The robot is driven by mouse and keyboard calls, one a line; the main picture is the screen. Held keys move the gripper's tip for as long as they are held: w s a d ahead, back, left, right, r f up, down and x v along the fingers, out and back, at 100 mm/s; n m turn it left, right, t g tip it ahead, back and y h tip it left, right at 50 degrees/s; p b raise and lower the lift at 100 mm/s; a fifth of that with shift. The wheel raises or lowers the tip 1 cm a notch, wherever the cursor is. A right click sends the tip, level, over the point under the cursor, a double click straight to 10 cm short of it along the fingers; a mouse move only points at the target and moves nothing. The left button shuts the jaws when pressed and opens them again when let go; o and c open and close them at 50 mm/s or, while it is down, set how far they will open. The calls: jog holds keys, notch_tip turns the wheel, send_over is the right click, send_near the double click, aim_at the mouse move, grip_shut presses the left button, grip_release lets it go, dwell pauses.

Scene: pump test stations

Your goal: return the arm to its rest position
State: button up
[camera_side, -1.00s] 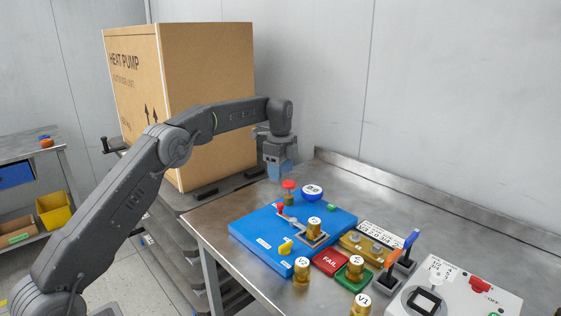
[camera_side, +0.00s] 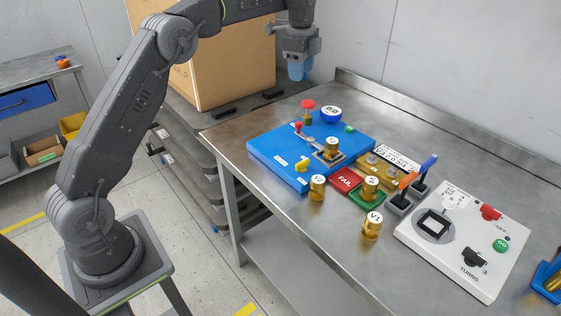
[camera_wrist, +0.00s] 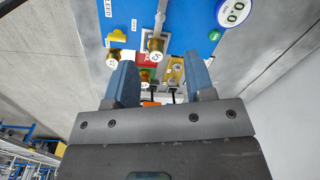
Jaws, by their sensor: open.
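My gripper (camera_side: 300,72) hangs pointing down above the back edge of the metal table, beyond the blue board (camera_side: 270,150). Its blue fingers are spread with nothing between them in the wrist view (camera_wrist: 160,78). In the side view the gripper is clear of the red knob (camera_side: 308,105) and the gauge reading 0.0 (camera_side: 331,113), with a gap below the fingers. My arm is bent, its upper part cut off by the top of the side view.
Brass valves V1 (camera_side: 372,226) and V2 (camera_side: 317,187), a red FAIL plate (camera_side: 345,180), levers (camera_side: 425,170) and a white control box (camera_side: 480,240) stand on the table (camera_side: 225,135). A large cardboard box (camera_side: 240,75) stands behind my arm. The table's back right is bare.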

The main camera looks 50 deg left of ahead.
jog(key=s+d+r+n+t, duration=0.1)
jog(key=s+d+r+n, duration=0.3)
jog(key=s, duration=0.4)
jog(key=s+d+r+n+t, duration=0.25)
jog(key=s+d+r, duration=0.25)
jog(key=s, duration=0.4)
jog(key=s+d+f+n, duration=0.2)
jog(key=s+f+n, duration=0.1)
jog(key=s, duration=0.6)
jog(key=s+d+f+n+t, duration=0.1)
jog(key=s+f+n, duration=0.3)
jog(key=s, duration=0.6)
jog(key=shift+d+f, duration=0.55)
jog(key=shift+f, duration=0.05)
jog(key=shift+s+t, duration=0.1)
jog(key=shift+t, duration=0.15)
